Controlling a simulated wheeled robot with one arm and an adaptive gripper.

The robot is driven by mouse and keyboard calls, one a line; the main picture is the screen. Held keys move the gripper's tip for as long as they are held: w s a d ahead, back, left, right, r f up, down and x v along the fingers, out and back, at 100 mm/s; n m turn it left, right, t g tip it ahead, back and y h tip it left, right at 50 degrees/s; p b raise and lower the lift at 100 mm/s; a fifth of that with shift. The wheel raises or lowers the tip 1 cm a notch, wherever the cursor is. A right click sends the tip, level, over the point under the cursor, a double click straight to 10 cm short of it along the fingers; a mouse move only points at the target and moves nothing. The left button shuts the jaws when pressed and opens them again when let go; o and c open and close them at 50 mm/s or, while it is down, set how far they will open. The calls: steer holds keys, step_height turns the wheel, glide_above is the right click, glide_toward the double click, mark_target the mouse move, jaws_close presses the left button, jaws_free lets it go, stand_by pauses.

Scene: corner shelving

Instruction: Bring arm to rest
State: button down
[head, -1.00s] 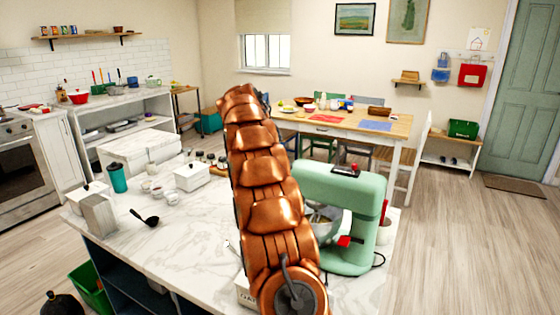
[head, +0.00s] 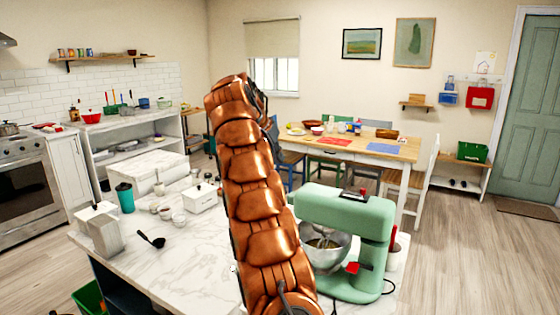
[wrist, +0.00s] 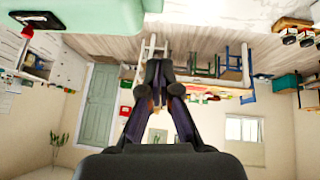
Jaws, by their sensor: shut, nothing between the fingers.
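My copper-coloured arm (head: 258,200) rises over the marble counter in the head view, left of the green stand mixer (head: 345,235). Its far end hides my gripper in that view. In the wrist view my gripper (wrist: 157,98) shows as dark fingers close together, shut and empty, with the room upside down behind it. The mixer's green body (wrist: 80,15) fills the upper left of the wrist view. The gripper is apart from everything I can see.
A wooden table (head: 350,147) with chairs stands behind. Open wooden floor (head: 470,250) lies at the right.

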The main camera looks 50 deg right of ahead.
steer(key=shift+a, duration=0.1)
steer(key=s+a+f+n+y, duration=0.1)
steer(key=s+a+f+n, duration=0.15)
steer(key=a, duration=0.55)
steer(key=s+a+f+n+y, duration=0.1)
steer(key=s+a+f+n, duration=0.15)
steer(key=a, duration=0.65)
steer(key=s+a+f+n+y, duration=0.1)
steer(key=s+a+n, duration=0.25)
steer(key=a, duration=0.45)
steer(key=s+a+f+n+y, duration=0.1)
steer(key=s+a+f+n, duration=0.1)
steer(key=s+a+f, duration=0.3)
steer(key=s+a+f+n+g+y, duration=0.1)
steer(key=s+a+f, duration=0.5)
steer(key=s, duration=0.7)
steer(key=s+a+f+n+g+y, duration=0.1)
steer(key=s+a+f+n+y, duration=0.1)
steer(key=s+a+f, duration=0.3)
steer(key=s+a+n, duration=0.1)
steer(key=s+a, duration=0.2)
steer(key=s, duration=0.2)
steer(key=shift+a+f, duration=0.15)
steer(key=shift+a, duration=0.25)
